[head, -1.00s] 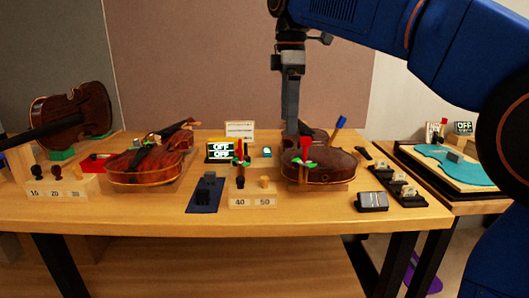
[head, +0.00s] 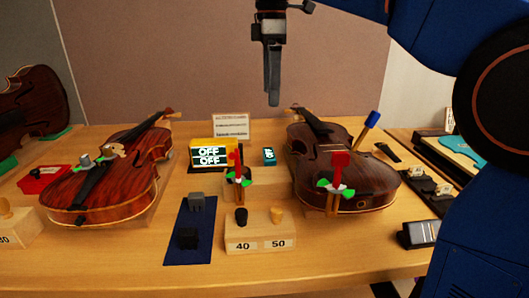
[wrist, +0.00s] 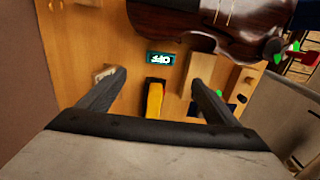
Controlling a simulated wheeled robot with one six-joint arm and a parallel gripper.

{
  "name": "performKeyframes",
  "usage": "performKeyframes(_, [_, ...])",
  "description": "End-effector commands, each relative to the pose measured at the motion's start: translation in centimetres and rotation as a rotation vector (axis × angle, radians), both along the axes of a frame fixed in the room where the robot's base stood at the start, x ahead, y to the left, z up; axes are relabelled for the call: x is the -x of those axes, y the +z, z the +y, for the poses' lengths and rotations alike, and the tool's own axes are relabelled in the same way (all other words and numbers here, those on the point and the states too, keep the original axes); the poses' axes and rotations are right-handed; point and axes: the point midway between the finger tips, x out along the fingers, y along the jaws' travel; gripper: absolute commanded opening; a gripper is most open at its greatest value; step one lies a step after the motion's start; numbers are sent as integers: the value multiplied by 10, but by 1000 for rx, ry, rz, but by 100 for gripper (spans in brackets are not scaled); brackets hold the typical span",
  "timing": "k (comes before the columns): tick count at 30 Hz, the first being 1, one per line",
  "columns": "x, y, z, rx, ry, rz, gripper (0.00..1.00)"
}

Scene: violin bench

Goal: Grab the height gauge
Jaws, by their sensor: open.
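A small dark teal block with a lit digital display (head: 269,155) stands on the bench between the two violins; it looks like the height gauge. In the wrist view the same block (wrist: 160,58) lies just beyond the fingertips, roughly centred between them, with its digits upside down. My gripper (head: 273,101) hangs pointing down, well above the bench and above the block in the head view. Its two fingers (wrist: 157,79) are apart with nothing held between them.
A yellow box with OFF displays (head: 210,153) and a white card (head: 230,126) stand left of the block. The right violin (head: 335,170) is close on its right, the left violin (head: 110,180) further off. A 40/50 wooden block (head: 260,232) stands in front.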

Motion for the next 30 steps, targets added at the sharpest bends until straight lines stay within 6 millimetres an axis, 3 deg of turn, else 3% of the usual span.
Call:
performKeyframes(5, [1,-21,0,1,0,3,84])
performKeyframes(18, [1,-97,0,1,0,2,84])
performKeyframes(30, [1,-130,1,0,0,1,84])
